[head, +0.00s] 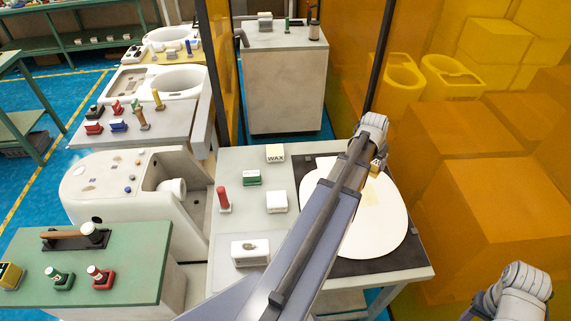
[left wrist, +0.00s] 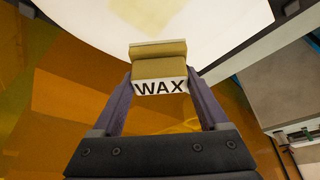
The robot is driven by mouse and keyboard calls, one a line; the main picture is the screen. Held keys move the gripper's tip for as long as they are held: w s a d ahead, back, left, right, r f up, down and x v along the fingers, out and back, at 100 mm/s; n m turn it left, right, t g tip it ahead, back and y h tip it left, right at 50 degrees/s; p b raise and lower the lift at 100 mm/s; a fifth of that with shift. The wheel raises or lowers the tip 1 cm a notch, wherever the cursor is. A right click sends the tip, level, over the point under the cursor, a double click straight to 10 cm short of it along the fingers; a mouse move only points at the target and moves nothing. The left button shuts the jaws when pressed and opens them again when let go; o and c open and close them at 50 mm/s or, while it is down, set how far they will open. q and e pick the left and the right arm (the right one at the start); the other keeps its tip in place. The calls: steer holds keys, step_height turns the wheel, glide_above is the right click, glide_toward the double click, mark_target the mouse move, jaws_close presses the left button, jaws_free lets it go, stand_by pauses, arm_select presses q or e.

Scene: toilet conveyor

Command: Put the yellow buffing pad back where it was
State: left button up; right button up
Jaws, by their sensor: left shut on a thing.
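My left gripper (head: 372,163) is shut on a yellow pad (left wrist: 160,66) with a white side marked WAX, which faces the left wrist camera. In the head view, a small part of the yellow pad (head: 377,167) shows by the fingers, over the far part of a white toilet lid (head: 370,225). A pale yellow patch (head: 371,190) lies on the lid. A pale block marked WAX (head: 275,153) stands on the grey table, left of the lid. I cannot tell whether the held pad touches the lid. My right gripper's fingers are not in view.
The lid lies on a dark mat (head: 385,266). Left of it on the table are a green-based block (head: 251,178), a white block (head: 277,201), a red-handled tool (head: 223,199) and a white box (head: 250,252). Orange see-through panels and boxes (head: 490,215) stand at the right.

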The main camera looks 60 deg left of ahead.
arm_select(q)
steer(key=s+a+n, duration=0.1)
steer(key=s+a, duration=0.1)
steer(key=a, duration=0.4)
steer(key=s+a+n, duration=0.1)
steer(key=s+a, duration=0.2)
steer(key=a, duration=0.3)
steer(key=s+a+n+g+y, duration=0.25)
steer(key=s+a+n, duration=0.45)
steer(key=s+a, duration=2.05)
steer(key=f+b, duration=1)
steer(key=shift+w+a+f, duration=0.2)
steer(key=shift+a+f, duration=0.1)
steer(key=shift+a, duration=0.05)
steer(key=shift+b, duration=0.3)
steer(key=shift+f, duration=0.2)
steer(key=o, duration=1.1)
steer(key=shift+r, duration=0.1)
steer(key=shift+r, duration=0.15)
